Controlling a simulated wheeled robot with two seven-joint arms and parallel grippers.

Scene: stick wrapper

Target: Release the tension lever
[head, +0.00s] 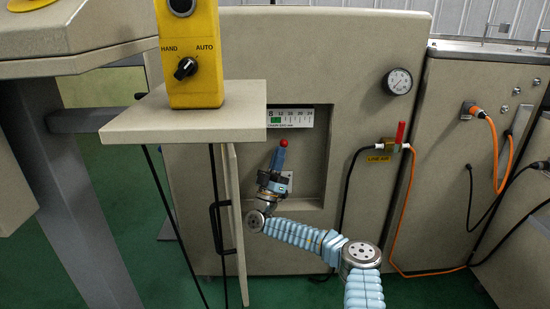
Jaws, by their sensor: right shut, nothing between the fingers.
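The tension lever shows as a red ball knob (284,143) inside the recess of the beige machine, just below a scale plate (290,118) with a green mark. My right gripper (278,158) reaches into the recess from below and points up. It is shut with nothing between its fingers. Its fingertips are directly below the knob and overlap the lever's shaft in the picture. I cannot tell whether they touch it. The shaft and most of the lever's pale base plate (290,177) are hidden behind my gripper. My left gripper is not in view.
A yellow HAND/AUTO switch box (190,60) stands on a beige shelf (185,120) at the left, with an open door (235,210) beside the recess. Right of the recess are a gauge (398,81), a red-handled air valve (400,135) and hoses. The recess's right side is free.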

